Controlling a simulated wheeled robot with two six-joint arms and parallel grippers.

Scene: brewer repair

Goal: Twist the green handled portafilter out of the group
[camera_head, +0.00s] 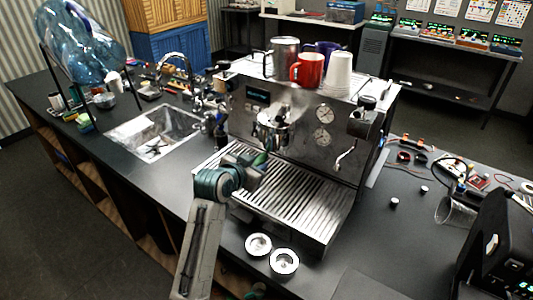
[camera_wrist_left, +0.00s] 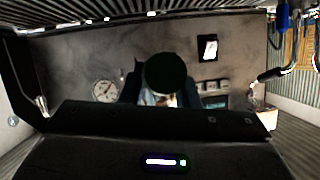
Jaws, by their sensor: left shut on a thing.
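The green handled portafilter shows its handle (camera_head: 261,158) sticking out from the front of the espresso machine, below the chrome group (camera_head: 273,117). My left gripper (camera_head: 258,164) reaches up from the front and is shut on this handle. In the left wrist view the dark round end of the handle (camera_wrist_left: 165,73) sits between the fingers and hides most of the portafilter behind it. I cannot tell whether its head is still locked in the group. My right gripper is not in view.
The drip tray (camera_head: 290,202) lies under the group. Two small metal baskets (camera_head: 284,261) stand on the counter in front. A red mug (camera_head: 307,69) and other cups stand on the machine. A steam wand (camera_head: 346,152) hangs at the right. A sink (camera_head: 155,133) is at the left.

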